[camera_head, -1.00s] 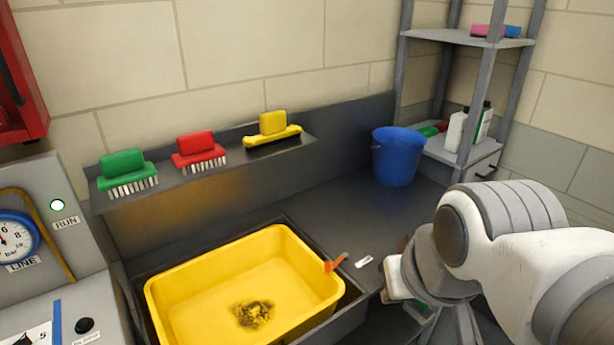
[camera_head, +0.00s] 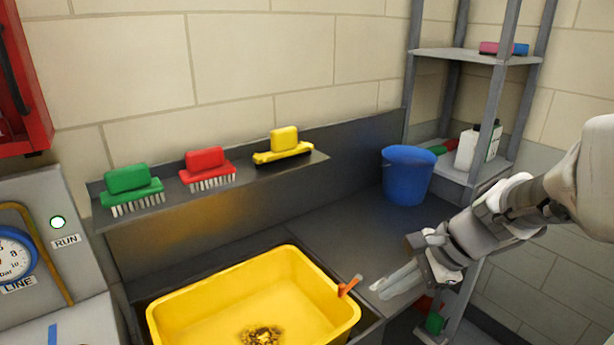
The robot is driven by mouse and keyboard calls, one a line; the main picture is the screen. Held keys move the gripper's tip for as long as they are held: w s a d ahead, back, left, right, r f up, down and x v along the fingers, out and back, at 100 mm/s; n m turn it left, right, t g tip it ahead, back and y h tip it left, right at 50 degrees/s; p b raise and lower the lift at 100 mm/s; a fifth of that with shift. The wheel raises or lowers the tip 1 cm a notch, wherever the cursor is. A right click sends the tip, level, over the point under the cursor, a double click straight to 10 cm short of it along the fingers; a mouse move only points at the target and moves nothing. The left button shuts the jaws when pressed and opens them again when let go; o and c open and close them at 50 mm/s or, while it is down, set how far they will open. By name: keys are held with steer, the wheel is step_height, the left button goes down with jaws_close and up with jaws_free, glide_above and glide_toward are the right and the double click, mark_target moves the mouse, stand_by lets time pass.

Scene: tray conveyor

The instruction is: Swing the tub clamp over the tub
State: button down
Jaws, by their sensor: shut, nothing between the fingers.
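The yellow tub (camera_head: 175,315) sits in the dark sink recess at bottom centre, with a brown dirty patch on its floor. The tub clamp, a small orange lever (camera_head: 349,286), stands at the tub's right rim. Its tip leans up and to the right; whether it overlaps the rim I cannot tell. My gripper (camera_head: 378,290) is just right of the clamp, over the dark counter, shut and empty. Its fingers point left toward the clamp with a small gap in the picture. Part of the counter is hidden behind my gripper.
Green (camera_head: 130,184), red (camera_head: 207,166) and yellow (camera_head: 283,147) brushes rest on the back ledge. A blue bucket (camera_head: 407,176) stands on the counter behind my gripper. A gauge panel (camera_head: 75,270) is at left.

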steer(key=w+d+f+m+t+y, duration=0.2)
steer(key=w+d+f+m, duration=0.45)
steer(key=m, duration=0.25)
steer(key=b, duration=0.3)
glide_toward(345, 293)
step_height(345, 293, down, 4)
steer(key=w+a, duration=0.2)
steer(key=a, duration=0.1)
steer(key=shift+r, duration=0.1)
steer(key=shift+w+a, duration=0.2)
steer(key=shift+a, duration=0.05)
